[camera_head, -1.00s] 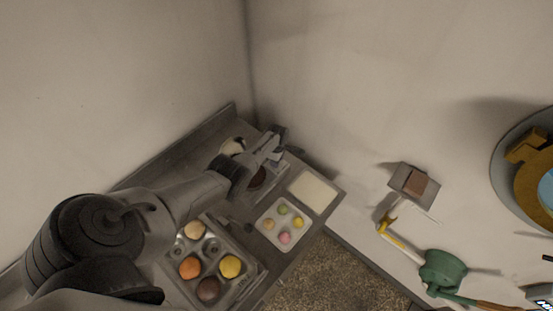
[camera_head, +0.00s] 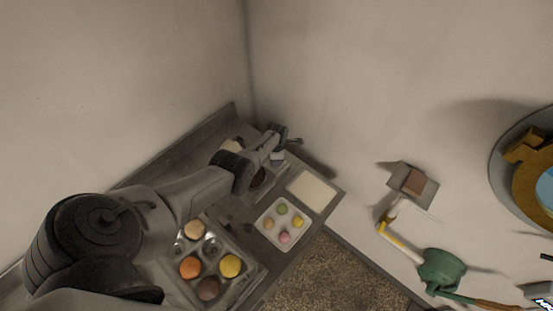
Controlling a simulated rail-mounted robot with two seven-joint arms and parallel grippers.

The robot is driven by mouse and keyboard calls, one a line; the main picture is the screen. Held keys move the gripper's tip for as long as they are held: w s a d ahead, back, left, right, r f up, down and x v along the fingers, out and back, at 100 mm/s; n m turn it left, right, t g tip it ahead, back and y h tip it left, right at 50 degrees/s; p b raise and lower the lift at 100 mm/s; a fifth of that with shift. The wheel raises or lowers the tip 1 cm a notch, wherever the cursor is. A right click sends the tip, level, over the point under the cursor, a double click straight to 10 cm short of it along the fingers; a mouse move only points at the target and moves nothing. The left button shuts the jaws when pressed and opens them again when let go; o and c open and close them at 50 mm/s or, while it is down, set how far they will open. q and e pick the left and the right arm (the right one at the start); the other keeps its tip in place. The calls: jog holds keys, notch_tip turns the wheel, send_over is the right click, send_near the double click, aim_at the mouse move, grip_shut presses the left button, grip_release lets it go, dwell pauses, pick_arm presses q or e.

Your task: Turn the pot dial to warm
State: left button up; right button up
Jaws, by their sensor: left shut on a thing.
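My left arm reaches from the left over the counter. My left gripper (camera_head: 279,137) is at the counter's far corner, beside a dark round pot opening (camera_head: 258,176) set in a metal housing. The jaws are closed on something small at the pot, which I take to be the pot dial. The dial itself and any warm mark are hidden by the gripper or too small to make out. My right gripper is not in view.
A muffin tin (camera_head: 248,266) with several coloured rounds lies in front of the pot. A white tray (camera_head: 262,218) with several small pastel balls and a cream board (camera_head: 312,190) lie to the right. Walls close in behind. A brown block sits on a wall bracket (camera_head: 402,184).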

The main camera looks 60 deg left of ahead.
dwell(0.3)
pick_arm(q)
jog(key=o, duration=0.9)
jog(key=shift+c, duration=0.2)
jog(key=shift+r, duration=0.2)
notch_tip(320, 180, up, 5)
jog(key=p, duration=0.4)
jog(key=shift+r, duration=0.2)
notch_tip(320, 180, up, 8)
jog(key=p, duration=0.1)
